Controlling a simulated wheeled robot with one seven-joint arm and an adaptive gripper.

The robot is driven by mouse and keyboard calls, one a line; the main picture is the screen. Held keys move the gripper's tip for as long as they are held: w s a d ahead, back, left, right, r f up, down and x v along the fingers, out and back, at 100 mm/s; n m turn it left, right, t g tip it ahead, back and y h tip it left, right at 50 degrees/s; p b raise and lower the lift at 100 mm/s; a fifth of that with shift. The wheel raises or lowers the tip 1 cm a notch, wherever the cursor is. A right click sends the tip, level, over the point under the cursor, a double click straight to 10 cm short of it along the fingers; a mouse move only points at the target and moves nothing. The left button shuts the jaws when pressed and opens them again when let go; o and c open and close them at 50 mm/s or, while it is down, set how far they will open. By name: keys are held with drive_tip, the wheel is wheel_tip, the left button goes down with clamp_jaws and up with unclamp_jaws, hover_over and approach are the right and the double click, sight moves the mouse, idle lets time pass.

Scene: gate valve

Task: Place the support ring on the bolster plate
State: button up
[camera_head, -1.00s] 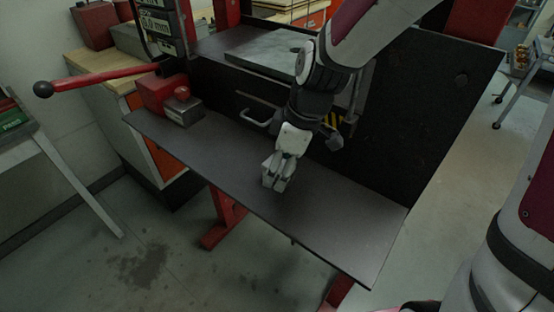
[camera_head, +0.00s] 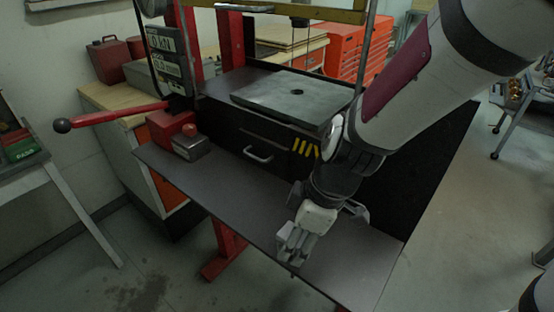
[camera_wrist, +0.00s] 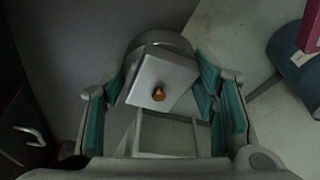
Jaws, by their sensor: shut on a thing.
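The bolster plate (camera_head: 262,91) is a thick grey slab with a dark central hole, lying on the press bed in the head view. Its top is bare. My gripper (camera_head: 291,247) is low over the black front shelf, in front of and below the plate. In the wrist view my gripper (camera_wrist: 170,100) has its teal-padded fingers around a pale grey piece with a curved far rim, which I take as the support ring (camera_wrist: 162,39). A square grey face with an orange-brown knob shows in front of that rim. The ring's full shape is hidden; the head view barely shows it.
The black shelf (camera_head: 215,185) is mostly clear, with a red-and-grey block (camera_head: 190,146) at its left end. A red lever (camera_head: 115,117) sticks out left. A drawer handle (camera_head: 258,153) and yellow-black stripes (camera_head: 305,148) lie below the plate. The press frame stands around the plate.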

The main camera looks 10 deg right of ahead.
drive_tip(key=shift+s+r+p, duration=0.2)
drive_tip(key=shift+p, duration=0.15)
drive_tip(key=s+p, duration=0.1)
drive_tip(key=p, duration=0.2)
drive_tip(key=shift+d+r, duration=0.1)
drive_tip(key=shift+s+p, duration=0.5)
drive_tip(key=shift+p, duration=0.6)
drive_tip(key=shift+w+f+b, duration=0.6)
drive_tip(key=shift+w+f, duration=0.2)
drive_tip(key=shift+f, duration=0.25)
drive_tip(key=shift+s+r, duration=0.15)
